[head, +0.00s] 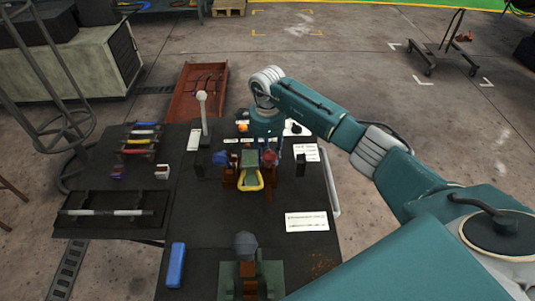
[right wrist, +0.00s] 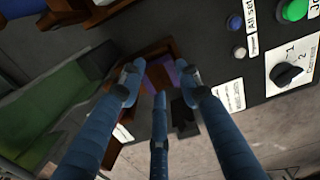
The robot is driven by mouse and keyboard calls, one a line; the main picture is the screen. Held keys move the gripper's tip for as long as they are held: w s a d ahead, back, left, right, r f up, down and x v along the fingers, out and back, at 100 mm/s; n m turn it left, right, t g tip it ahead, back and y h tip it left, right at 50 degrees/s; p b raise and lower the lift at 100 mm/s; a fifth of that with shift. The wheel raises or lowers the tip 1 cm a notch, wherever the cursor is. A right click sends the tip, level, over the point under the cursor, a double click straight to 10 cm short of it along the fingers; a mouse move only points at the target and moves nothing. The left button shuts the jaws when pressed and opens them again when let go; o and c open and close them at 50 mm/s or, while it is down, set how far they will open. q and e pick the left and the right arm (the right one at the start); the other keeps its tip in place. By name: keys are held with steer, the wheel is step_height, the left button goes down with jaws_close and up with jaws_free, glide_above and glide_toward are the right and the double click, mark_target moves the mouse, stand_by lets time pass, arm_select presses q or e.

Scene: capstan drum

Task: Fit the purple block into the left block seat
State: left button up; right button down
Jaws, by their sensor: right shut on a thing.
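The purple block (right wrist: 159,76) shows in the right wrist view between the fingertips of my right gripper (right wrist: 158,84). That gripper is shut on it, and the fingers cover part of it. A brown frame (right wrist: 152,49) lies right behind the block; I cannot tell whether the block is inside it or above it. In the head view my right gripper (head: 267,150) points down over the far middle of the dark table, and the block cannot be made out there. The left block seat cannot be told apart for sure. My left gripper is not in view.
A green-and-yellow piece (head: 250,179) stands on the table (head: 200,225) just in front of my right gripper. A white-topped post (head: 202,110) rises to the left. A control panel with a green button (right wrist: 295,10) and black dial (right wrist: 287,75) is close by.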

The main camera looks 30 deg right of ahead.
steer(key=shift+r, duration=0.1)
stand_by(0.3)
steer(key=c, duration=1.2)
jaws_free()
steer(key=shift+o, duration=0.2)
step_height(320, 180, up, 12)
